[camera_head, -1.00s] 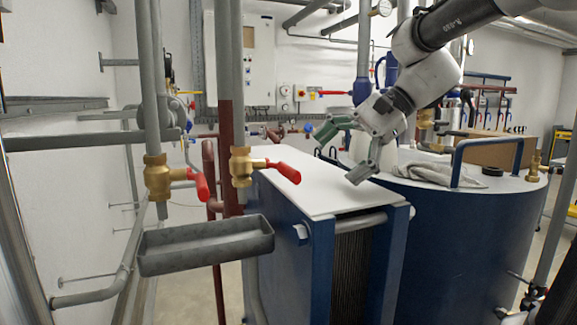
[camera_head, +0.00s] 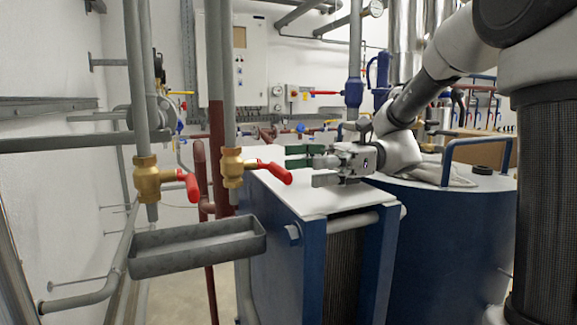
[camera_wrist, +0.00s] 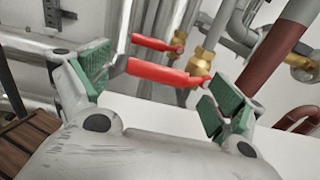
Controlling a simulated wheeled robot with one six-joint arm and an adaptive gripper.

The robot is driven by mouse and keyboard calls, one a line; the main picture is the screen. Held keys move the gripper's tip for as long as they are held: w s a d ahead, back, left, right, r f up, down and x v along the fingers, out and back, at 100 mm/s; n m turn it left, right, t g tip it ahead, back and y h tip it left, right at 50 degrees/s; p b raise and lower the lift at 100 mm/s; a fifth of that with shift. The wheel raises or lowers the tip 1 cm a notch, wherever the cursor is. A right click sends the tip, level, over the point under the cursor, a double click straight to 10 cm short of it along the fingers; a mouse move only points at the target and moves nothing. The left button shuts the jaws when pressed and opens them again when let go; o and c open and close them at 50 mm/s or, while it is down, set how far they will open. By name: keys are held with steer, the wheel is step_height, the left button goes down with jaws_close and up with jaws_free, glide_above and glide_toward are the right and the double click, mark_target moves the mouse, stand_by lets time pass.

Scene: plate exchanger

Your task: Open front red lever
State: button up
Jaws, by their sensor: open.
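Two brass valves with red levers sit on vertical pipes at the left. The right red lever (camera_head: 273,171) slants down to the right from its brass valve (camera_head: 232,167). The left red lever (camera_head: 190,185) sits on the other valve (camera_head: 147,179). My gripper (camera_head: 308,165) is open and empty, its fingers pointing left, just right of the right lever and over the white-topped unit. In the wrist view the nearer red lever (camera_wrist: 163,73) shows between the spread green-padded fingers, apparently untouched. The other lever (camera_wrist: 154,43) shows behind it.
A grey metal tray (camera_head: 198,246) hangs below the valves. The white top (camera_head: 290,197) of the blue plate exchanger lies under my gripper. A blue tank (camera_head: 440,240) stands to the right. Dark red and grey pipes run vertically beside the valves.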

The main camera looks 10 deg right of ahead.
mark_target(273, 170)
steer(key=shift+x, duration=1.65)
steer(key=shift+d, duration=0.1)
steer(key=c, duration=1.3)
